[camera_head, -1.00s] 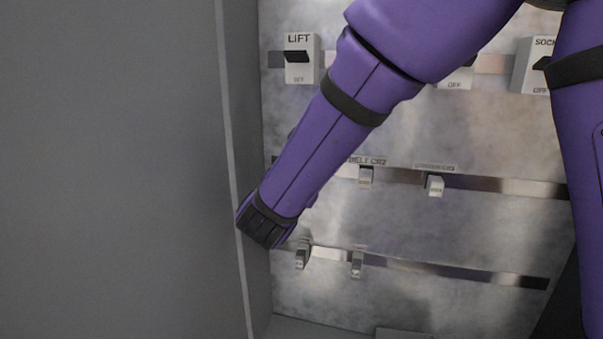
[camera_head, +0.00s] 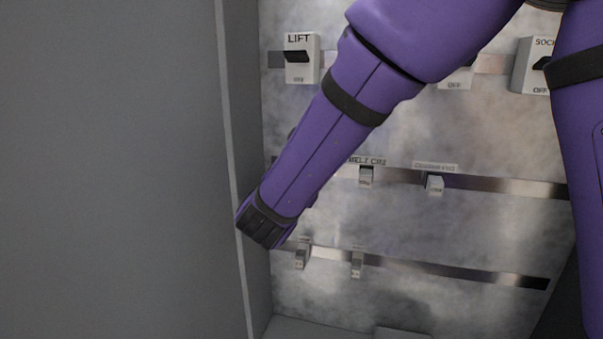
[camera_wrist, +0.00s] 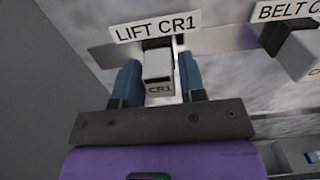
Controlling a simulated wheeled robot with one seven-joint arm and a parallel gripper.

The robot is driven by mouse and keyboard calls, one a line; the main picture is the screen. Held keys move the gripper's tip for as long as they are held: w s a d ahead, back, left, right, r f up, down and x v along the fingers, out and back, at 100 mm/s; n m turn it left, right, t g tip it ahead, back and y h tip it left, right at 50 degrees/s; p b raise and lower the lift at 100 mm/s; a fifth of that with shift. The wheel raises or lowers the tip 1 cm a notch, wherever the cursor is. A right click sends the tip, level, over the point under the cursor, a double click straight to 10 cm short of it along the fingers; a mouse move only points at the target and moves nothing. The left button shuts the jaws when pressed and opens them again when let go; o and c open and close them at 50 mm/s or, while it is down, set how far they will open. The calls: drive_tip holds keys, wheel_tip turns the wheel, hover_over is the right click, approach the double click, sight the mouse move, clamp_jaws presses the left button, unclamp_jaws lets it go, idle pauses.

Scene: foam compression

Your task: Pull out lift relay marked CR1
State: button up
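The lift relay CR1 (camera_wrist: 158,68) is a small white block with CR1 on its front, under a LIFT CR1 label (camera_wrist: 155,28) in the wrist view. It sits at the metal rail. My gripper (camera_wrist: 160,75) has one blue finger on each side of the relay. Both fingers lie close to its sides; I cannot tell whether they touch it. In the head view my purple forearm hides the relay, and the fingers are out of sight behind it.
The BELT CR2 relay (camera_head: 366,176) is to the right on the same rail, with another relay (camera_head: 435,184) beyond it. The LIFT switch (camera_head: 300,58) is above. Two small blocks (camera_head: 302,254) (camera_head: 357,263) sit on the lower rail. A grey cabinet wall (camera_head: 244,180) stands close on the left.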

clamp_jaws()
drive_tip(key=v, duration=0.6)
idle(1.2)
